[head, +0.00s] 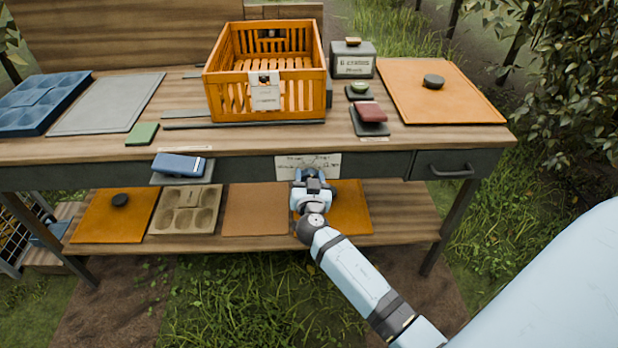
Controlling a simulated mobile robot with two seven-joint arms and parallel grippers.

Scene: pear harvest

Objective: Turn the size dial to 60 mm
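A pale label plate (328,162) with small dark writing, too small to read, is on the front edge of the bench, near its middle. My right gripper (311,173) is right in front of this plate, its arm reaching up from the lower right. My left gripper is not in view.
The bench top (386,145) holds an orange slatted crate (315,99), a grey box (361,65), a blue tray (62,92) and an orange board with a black knob (433,81). A drawer (455,165) is at right. The lower shelf (400,228) holds several boards and a moulded tray (171,222).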

